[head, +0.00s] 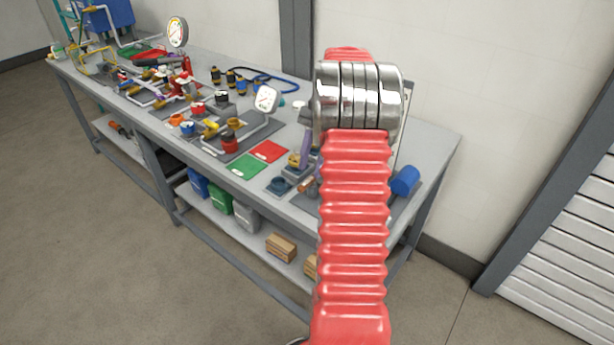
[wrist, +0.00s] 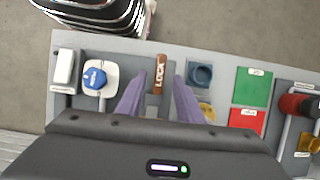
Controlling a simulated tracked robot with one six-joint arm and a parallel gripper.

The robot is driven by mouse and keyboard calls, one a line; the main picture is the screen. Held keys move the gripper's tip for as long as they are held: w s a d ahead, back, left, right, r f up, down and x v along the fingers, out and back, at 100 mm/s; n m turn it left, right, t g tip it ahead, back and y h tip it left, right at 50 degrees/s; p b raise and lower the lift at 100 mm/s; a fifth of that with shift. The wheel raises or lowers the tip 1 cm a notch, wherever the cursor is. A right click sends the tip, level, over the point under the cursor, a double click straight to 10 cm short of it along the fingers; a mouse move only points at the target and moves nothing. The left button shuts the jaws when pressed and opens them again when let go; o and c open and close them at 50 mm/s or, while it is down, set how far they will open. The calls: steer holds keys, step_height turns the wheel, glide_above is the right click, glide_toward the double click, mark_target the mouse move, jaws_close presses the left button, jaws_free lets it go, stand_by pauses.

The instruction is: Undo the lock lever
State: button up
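The lock lever (wrist: 158,74) is a narrow brown bar marked LOCK, seen from above in the wrist view. My gripper (wrist: 160,79) has two purple fingers standing apart, one on each side of the lever. The gaps at both sides show that the fingers are not closed on it. I cannot tell how far above the panel the fingertips are. In the head view, a purple finger of my gripper (head: 306,150) shows left of my red arm, and the brown end of the lever (head: 307,185) shows below it. My arm hides the rest.
A blue knob (wrist: 95,78) on a white plate and a white switch (wrist: 64,66) lie left of the lever. A dark blue ring socket (wrist: 201,74) and green (wrist: 253,88) and red (wrist: 247,122) cards lie right. The grey bench (head: 215,165) carries many fittings.

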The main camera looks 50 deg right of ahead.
mark_target(307, 182)
steer(key=shift+x, duration=1.9)
steer(key=shift+c, duration=0.4)
